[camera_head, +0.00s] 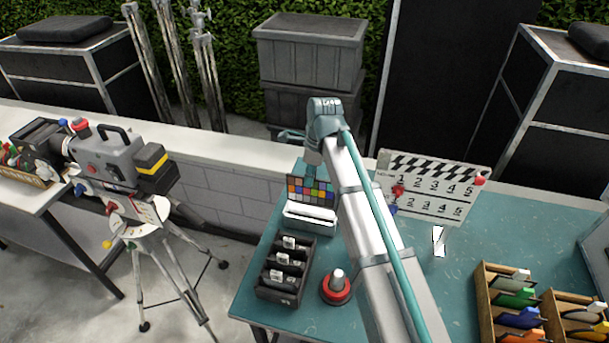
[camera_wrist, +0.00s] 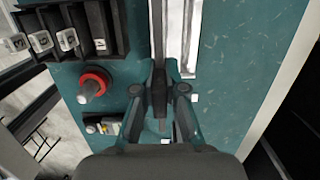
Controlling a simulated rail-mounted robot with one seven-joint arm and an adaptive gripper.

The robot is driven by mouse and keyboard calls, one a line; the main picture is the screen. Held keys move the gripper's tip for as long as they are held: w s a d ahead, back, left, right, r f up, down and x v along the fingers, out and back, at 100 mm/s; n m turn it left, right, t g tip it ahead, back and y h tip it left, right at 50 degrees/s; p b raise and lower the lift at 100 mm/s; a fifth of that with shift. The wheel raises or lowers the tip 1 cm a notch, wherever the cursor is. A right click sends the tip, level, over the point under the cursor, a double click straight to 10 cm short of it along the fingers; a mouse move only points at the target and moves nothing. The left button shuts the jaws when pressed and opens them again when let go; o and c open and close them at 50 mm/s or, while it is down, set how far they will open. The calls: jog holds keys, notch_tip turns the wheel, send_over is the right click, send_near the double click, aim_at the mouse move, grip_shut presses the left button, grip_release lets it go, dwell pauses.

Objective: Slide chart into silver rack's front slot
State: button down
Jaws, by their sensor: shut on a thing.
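The chart (camera_head: 311,188), a dark board with rows of coloured squares, stands upright just behind and above the silver rack (camera_head: 310,217) in the head view. My gripper (camera_wrist: 160,88) is shut on the chart, which shows nearly edge-on as a dark strip between the fingers in the wrist view. The rack shows there as long pale rails (camera_wrist: 192,35) at the top. My arm covers the fingers and the chart's right side in the head view. I cannot tell whether the chart's lower edge is inside a slot.
A black divided tray (camera_head: 284,270) with several items stands in front of the rack. A red-ringed knob (camera_head: 337,288) is beside it. A clapperboard (camera_head: 430,187) and a wooden tray of clips (camera_head: 520,302) are to the right. The teal table (camera_head: 460,250) has clear room mid-right.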

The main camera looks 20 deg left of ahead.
aim_at(309, 202)
jog(key=shift+f, duration=0.3)
notch_tip(309, 202, down, 3)
jog(key=b, duration=0.3)
jog(key=shift+w+r, duration=0.1)
jog(key=shift+f, duration=0.8)
jog(key=shift+p, duration=0.55)
jog(key=shift+f, duration=0.85)
dwell(0.8)
jog(key=shift+f+b, duration=0.45)
jog(key=shift+f, duration=0.25)
jog(key=shift+f+b, duration=0.6)
jog(key=shift+f, duration=1.1)
jog(key=c, duration=1.2)
grip_release()
jog(key=shift+o, duration=0.2)
